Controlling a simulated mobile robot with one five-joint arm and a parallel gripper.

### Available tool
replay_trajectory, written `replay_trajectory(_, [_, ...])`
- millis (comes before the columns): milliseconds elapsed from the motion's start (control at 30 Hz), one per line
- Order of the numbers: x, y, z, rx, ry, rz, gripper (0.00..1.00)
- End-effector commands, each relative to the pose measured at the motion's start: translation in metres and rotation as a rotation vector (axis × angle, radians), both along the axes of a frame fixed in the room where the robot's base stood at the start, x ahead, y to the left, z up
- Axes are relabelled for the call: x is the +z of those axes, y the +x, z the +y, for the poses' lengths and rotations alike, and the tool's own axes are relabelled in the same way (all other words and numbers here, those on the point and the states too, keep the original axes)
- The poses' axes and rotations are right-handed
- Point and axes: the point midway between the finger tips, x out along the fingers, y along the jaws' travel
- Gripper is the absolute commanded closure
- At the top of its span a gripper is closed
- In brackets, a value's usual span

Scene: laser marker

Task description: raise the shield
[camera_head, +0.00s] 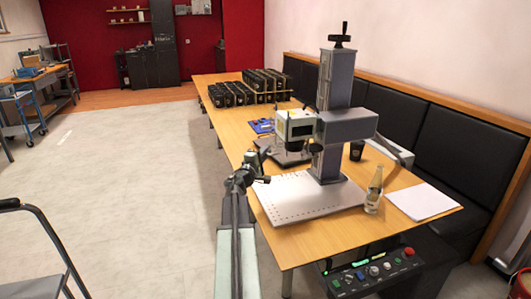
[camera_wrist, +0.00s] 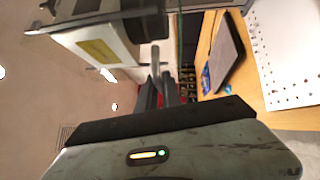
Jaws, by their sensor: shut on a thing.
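The laser marker (camera_head: 345,127) stands on the table, its grey column upright and its pale head (camera_head: 295,124) hanging over the left side. The head also shows at the upper left of the wrist view (camera_wrist: 100,48), with a yellow label. My gripper (camera_head: 256,160) is at the table's left edge, left of and below the head. In the wrist view, my gripper (camera_wrist: 158,88) is shut on a slim grey handle (camera_wrist: 155,62). A thin see-through pane edge (camera_wrist: 179,50), seemingly the shield, shows beside it. Its full outline and its join to the handle are unclear.
The white perforated plate (camera_head: 305,196) lies below the marker. A bottle (camera_head: 374,190), white paper (camera_head: 424,201) and a button panel (camera_head: 372,274) are to the right. Black racks (camera_head: 250,87) stand farther back.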

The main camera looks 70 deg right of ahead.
Motion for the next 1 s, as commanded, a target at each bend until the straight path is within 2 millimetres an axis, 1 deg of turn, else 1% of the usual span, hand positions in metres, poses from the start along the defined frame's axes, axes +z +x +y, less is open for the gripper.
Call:
replay_trajectory(33, [0.0163,0.0002,-0.0012,0.001,0.0,0.0,1.0])
replay_trajectory(100, [0.0209,0.0002,-0.0013,0.001,0.0,0.0,1.0])
replay_trajectory(467, [0.0198,0.0001,-0.0012,0.001,0.0,0.0,1.0])
replay_trajectory(500, [0.0197,0.0,-0.0012,0.001,0.0,0.0,0.88])
replay_trajectory(567, [0.0198,0.0001,-0.0011,0.001,0.0,0.0,0.72])
replay_trajectory(600, [0.0198,0.0001,-0.001,0.001,0.0,0.0,0.69])
replay_trajectory(867, [0.02,-0.0001,-0.0002,0.0,0.0,0.0,0.69])
replay_trajectory(1000, [0.0186,0.0001,0.0078,0.001,0.0,0.0,0.69])
